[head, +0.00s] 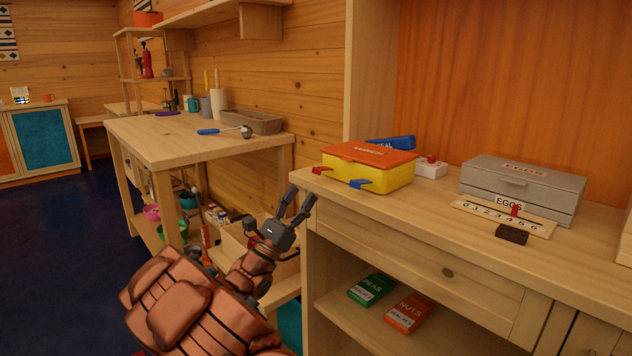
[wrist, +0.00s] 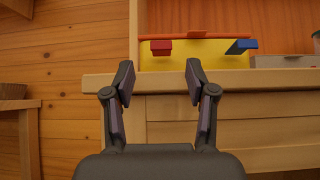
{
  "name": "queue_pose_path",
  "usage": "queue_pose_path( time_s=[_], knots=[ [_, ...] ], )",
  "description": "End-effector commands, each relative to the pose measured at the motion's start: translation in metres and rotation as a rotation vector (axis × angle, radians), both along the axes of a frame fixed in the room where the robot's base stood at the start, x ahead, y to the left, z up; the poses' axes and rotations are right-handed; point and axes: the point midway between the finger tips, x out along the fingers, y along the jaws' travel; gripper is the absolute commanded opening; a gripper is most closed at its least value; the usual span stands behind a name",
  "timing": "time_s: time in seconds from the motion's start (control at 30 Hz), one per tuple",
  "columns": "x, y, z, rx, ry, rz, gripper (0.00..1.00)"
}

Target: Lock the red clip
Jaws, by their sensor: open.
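The red clip (head: 321,170) is on the front of a yellow lunch box (head: 366,174) with an orange lid, near its left end. The clip juts outward from the box. A blue clip (head: 360,183) juts out to its right. In the wrist view the red clip (wrist: 161,47) is ahead of and above my fingertips, roughly between them, and the blue clip (wrist: 241,46) is further right. My gripper (head: 297,203) is open and empty, in front of the counter edge and left of the box, apart from the clip. It also shows in the wrist view (wrist: 160,82).
The box stands on a wooden counter (head: 420,213) close to its front edge. Right of it are a grey egg box (head: 521,187), a number strip (head: 500,216) and a dark block (head: 512,234). A blue packet (head: 391,142) and a white box with a red button (head: 430,167) stand behind.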

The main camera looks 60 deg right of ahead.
Motion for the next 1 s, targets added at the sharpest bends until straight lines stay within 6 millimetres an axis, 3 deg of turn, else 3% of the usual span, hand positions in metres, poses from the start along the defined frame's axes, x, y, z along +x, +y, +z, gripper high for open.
queue_pose_path(
  time_s=[0.5, 0.9, 1.0],
  knots=[
    [-0.013, -0.045, 0.046, 0.001, -0.003, -0.004, 0.56],
    [-0.014, -0.050, 0.052, 0.000, -0.001, -0.003, 0.56],
    [-0.014, -0.050, 0.052, 0.000, -0.001, -0.003, 0.47]
  ],
)
